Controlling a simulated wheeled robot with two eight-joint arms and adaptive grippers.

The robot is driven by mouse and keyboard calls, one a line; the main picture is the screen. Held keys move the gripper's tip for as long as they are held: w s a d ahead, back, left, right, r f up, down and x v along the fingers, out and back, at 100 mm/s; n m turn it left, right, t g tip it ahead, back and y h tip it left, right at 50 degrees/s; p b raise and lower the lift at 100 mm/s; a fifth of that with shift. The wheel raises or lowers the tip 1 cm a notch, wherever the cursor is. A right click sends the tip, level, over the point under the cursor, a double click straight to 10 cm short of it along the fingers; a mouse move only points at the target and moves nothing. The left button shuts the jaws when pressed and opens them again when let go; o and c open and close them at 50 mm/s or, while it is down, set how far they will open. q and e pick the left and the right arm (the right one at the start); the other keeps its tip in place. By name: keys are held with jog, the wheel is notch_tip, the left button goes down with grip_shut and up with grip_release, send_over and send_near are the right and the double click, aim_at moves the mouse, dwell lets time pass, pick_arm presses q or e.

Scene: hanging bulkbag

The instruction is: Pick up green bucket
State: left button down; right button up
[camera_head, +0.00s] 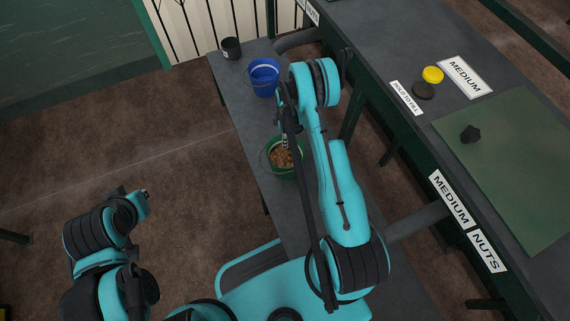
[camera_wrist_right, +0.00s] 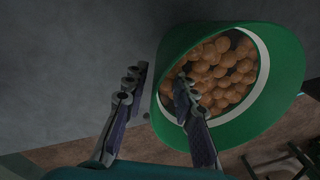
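The green bucket (camera_head: 271,165) stands on the narrow grey bench in the head view, filled with brown nuts (camera_head: 283,157). In the right wrist view the bucket (camera_wrist_right: 285,50) shows large, with the nuts (camera_wrist_right: 222,70) inside. My right gripper (camera_head: 286,141) is over the bucket's rim. Its fingers (camera_wrist_right: 160,85) are apart: one lies outside the bucket, the other overlaps the opening, with the near rim between them. I cannot tell whether either finger touches the rim. My left gripper (camera_head: 143,203) is at the left, away from the bench; its fingers are too small to read.
A blue bucket (camera_head: 264,78) and a dark cup (camera_head: 231,48) stand farther back on the narrow bench (camera_head: 240,112). At right, a large table holds a green mat (camera_head: 520,150), a yellow lid (camera_head: 433,74) and labels. Open floor (camera_head: 180,150) lies at left.

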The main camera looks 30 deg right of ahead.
aim_at(285, 151)
notch_tip(285, 151, down, 4)
jog(key=shift+s+a+r+b, duration=0.15)
jog(key=shift+b, duration=0.55)
jog(key=shift+r, duration=0.15)
grip_shut()
